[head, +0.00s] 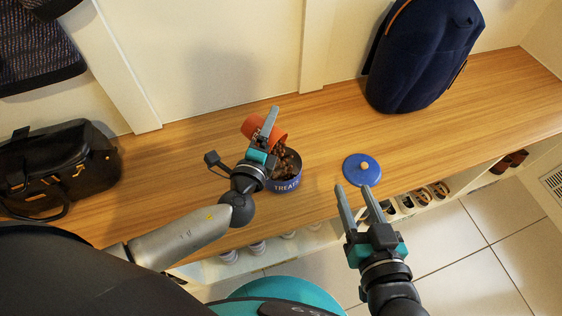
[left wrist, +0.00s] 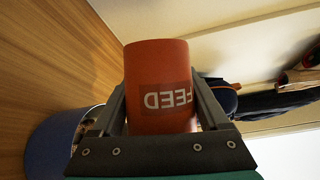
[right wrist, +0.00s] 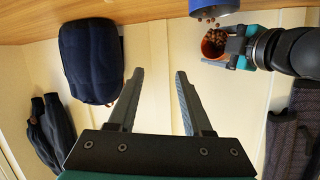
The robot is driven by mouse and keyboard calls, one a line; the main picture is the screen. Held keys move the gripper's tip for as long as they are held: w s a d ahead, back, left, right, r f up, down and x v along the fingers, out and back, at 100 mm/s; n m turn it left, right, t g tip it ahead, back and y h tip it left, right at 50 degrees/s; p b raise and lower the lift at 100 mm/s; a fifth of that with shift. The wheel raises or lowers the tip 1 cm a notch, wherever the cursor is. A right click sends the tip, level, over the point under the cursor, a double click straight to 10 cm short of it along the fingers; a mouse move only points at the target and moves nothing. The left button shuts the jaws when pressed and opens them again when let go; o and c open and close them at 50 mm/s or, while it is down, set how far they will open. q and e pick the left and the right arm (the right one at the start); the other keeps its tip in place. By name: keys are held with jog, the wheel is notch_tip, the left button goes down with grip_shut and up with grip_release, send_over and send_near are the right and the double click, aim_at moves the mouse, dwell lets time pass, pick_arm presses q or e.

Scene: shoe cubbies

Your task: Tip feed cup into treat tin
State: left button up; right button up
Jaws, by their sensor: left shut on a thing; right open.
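The orange feed cup (head: 262,130) is held by my left gripper (head: 268,130) and tilted over the blue treat tin (head: 287,184). Its FEED label shows between the fingers in the left wrist view (left wrist: 160,75). Brown kibble (head: 285,165) lies at the cup's mouth and in the tin. In the right wrist view the cup (right wrist: 208,50) has kibble in its mouth, with loose pieces between it and the tin (right wrist: 215,6). The tin's blue lid (head: 361,170) lies on the bench to its right. My right gripper (head: 360,188) is open and empty, just in front of the lid.
The wooden bench (head: 180,170) runs along the wall. A black bag (head: 60,165) stands at left and a navy backpack (head: 422,55) at back right. Shoes (head: 430,192) sit in cubbies under the front edge. The bench between tin and backpack is clear.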

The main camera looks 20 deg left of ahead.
pick_arm(q)
jog(key=shift+f+b, duration=0.15)
jog(key=shift+b, duration=0.25)
pick_arm(e)
jog(key=shift+s+a+r+t+y, duration=0.25)
jog(key=shift+a+r+t+y, duration=0.3)
jog(key=shift+t, duration=0.25)
pick_arm(q)
jog(key=shift+d+f+m+t, duration=0.2)
jog(key=shift+m+t, duration=0.1)
jog(key=shift+m, duration=0.2)
pick_arm(e)
jog(key=shift+s+r+m+t, duration=0.1)
jog(key=shift+r+m+t, duration=0.2)
jog(key=shift+r+t, duration=0.2)
pick_arm(q)
jog(key=shift+s+r+m+b, duration=0.1)
jog(key=shift+m+b, duration=0.2)
pick_arm(e)
jog(key=shift+s+f, duration=0.15)
jog(key=shift+f, duration=0.15)
pick_arm(q)
jog(key=shift+s+d+r+m+t, duration=0.15)
jog(key=shift+d+m+t, duration=0.15)
jog(key=shift+m, duration=0.2)
pick_arm(e)
jog(key=shift+d+r, duration=0.1)
jog(key=shift+r, duration=0.05)
